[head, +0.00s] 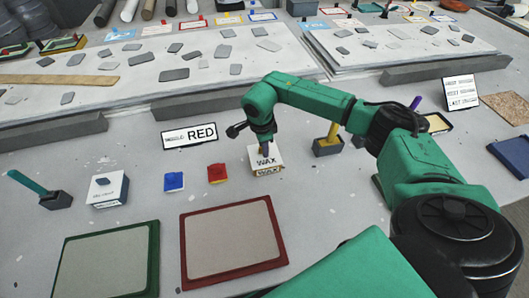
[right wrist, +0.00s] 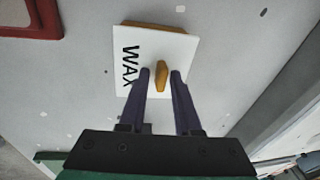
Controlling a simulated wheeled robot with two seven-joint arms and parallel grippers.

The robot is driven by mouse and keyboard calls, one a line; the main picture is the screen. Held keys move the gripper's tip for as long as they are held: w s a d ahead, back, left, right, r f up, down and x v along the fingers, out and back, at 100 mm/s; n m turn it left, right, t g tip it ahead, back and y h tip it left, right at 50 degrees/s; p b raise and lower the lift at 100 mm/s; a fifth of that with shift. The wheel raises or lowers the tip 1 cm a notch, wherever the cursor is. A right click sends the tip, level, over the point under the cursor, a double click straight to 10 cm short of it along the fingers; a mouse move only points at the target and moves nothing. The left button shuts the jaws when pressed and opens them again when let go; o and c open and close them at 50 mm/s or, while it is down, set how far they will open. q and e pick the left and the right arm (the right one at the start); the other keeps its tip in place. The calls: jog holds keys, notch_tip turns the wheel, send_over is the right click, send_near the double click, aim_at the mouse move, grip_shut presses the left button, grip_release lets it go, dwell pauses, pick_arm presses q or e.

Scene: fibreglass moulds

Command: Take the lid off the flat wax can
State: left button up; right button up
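The flat wax can (head: 267,170) is a low white box marked WAX on the front and on its lid, in the middle of the table in the head view. In the right wrist view its white lid (right wrist: 150,45) shows from above, with a small orange-brown knob (right wrist: 162,78). My right gripper (right wrist: 160,73) is open over the lid, its two dark fingers on either side of the knob with gaps between. In the head view the right gripper (head: 264,150) points down at the can and hides the knob. My left gripper is not in view.
A blue block (head: 174,182) and a red block (head: 218,173) lie left of the can. A white box (head: 108,187) stands further left. A yellow-handled tool in a holder (head: 328,146) is at right. Red-framed (head: 184,250) and green-framed (head: 153,262) trays lie in front.

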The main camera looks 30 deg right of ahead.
grip_shut()
jog(key=shift+r, duration=0.1)
